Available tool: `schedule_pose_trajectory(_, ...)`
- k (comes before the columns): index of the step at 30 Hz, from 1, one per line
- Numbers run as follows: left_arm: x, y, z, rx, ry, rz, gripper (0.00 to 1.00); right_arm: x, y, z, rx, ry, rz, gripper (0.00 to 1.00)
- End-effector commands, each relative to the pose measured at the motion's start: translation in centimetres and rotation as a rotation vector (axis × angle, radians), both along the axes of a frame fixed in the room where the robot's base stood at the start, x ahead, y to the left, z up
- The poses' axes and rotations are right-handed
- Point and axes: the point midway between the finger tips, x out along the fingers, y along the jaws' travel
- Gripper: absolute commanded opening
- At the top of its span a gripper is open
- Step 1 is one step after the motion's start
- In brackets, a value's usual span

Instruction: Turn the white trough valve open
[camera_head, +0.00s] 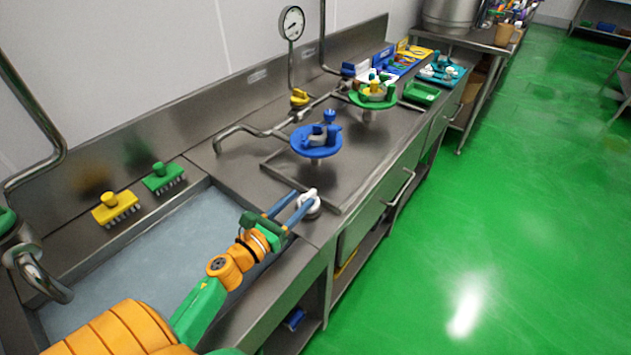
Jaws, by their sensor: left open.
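The white trough valve (310,209) sits at the trough's right end, near the front edge of the steel counter. It has a round base and a small white knob on top. My left gripper (301,199) reaches in from the lower left over the trough. Its two blue fingers are open and parallel, with the tips at the valve's knob. The fingers partly hide the valve, and I cannot tell whether they touch it. My right gripper is not in view.
The water-filled trough (150,262) lies under my left arm. Yellow (115,206) and green (163,176) brushes sit on its back ledge. Blue (316,141) and green (373,95) round fixtures stand farther along the counter, by a gauge (291,23). The green floor at right is clear.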

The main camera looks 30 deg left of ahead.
Motion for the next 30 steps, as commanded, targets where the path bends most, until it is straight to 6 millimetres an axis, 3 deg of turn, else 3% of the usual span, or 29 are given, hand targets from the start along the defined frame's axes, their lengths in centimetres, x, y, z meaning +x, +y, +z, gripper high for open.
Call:
schedule_pose_trajectory(1,0.0,-0.1,-1.0,0.031,-0.002,-0.014,0.46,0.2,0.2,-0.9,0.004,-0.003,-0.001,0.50)
schedule_pose_trajectory(4,0.7,-0.3,-0.7,0.057,-0.006,-0.028,0.46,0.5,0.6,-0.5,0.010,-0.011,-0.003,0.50)
schedule_pose_trajectory(15,6.5,-0.8,-0.6,0.052,-0.006,-0.027,0.46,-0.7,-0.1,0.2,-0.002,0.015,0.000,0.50)
schedule_pose_trajectory(25,7.1,-0.8,-0.7,0.051,-0.004,-0.027,0.46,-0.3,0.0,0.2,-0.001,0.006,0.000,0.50)
schedule_pose_trajectory(26,7.1,-0.8,-0.7,0.051,-0.004,-0.027,0.41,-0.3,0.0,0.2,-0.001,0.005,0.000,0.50)
schedule_pose_trajectory(30,7.0,-0.8,-0.7,0.050,-0.004,-0.027,0.03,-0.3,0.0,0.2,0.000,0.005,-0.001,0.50)
